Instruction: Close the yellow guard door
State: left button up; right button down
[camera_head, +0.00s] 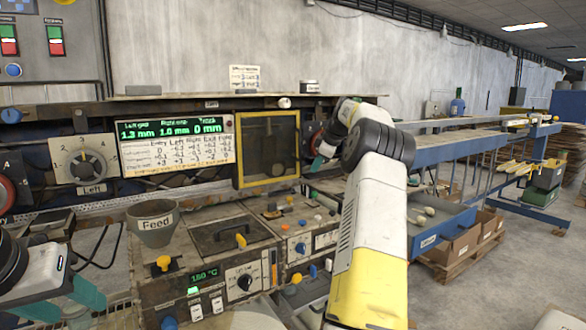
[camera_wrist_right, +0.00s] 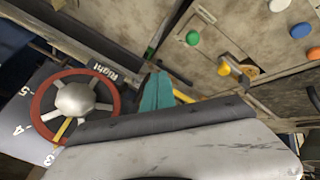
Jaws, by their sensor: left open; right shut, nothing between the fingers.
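The yellow guard door (camera_head: 267,149) is a yellow frame around a dark see-through pane, at the middle of the machine front in the head view. It looks nearly in line with the panel; I cannot tell whether it is fully shut. My right gripper (camera_head: 317,164) is just right of the door's lower right corner, partly hidden by my right arm. In the right wrist view its teal fingers (camera_wrist_right: 156,92) are together and empty, near a yellow bar (camera_wrist_right: 184,96) that may be the door's edge. My left gripper (camera_head: 78,303) is open at the lower left, away from the door.
A red handwheel marked Right (camera_wrist_right: 74,103) is near the right gripper. A feed funnel (camera_head: 154,222) and a control box (camera_head: 205,285) with knobs stand in front of the machine.

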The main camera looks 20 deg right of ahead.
jog(key=s+d+r, duration=0.3)
jog(key=d+r, duration=0.1)
jog(key=r, duration=0.3)
jog(key=s+a+r+m, duration=0.1)
jog(key=s+a+r, duration=0.15)
jog(key=a, duration=0.55)
jog(key=s+a+r+m, duration=0.1)
jog(key=a+r, duration=0.2)
jog(key=a, duration=0.5)
jog(key=s+a+m, duration=0.2)
jog(key=s+a, duration=0.8)
jog(key=a, duration=0.1)
jog(key=s+a+f+m, duration=0.2)
jog(key=s+f, duration=0.3)
jog(key=s, duration=0.3)
jog(key=s+a+f+m, duration=0.2)
jog(key=s+a+f, duration=0.3)
jog(key=s, duration=0.4)
jog(key=s+a+f+m+g+y, duration=0.1)
jog(key=s+a+f, duration=0.3)
jog(key=s, duration=0.5)
notch_tip(320, 180, down, 2)
jog(key=shift+s+f+m, duration=0.1)
jog(key=shift+s+m, duration=0.1)
jog(key=shift+m, duration=0.5)
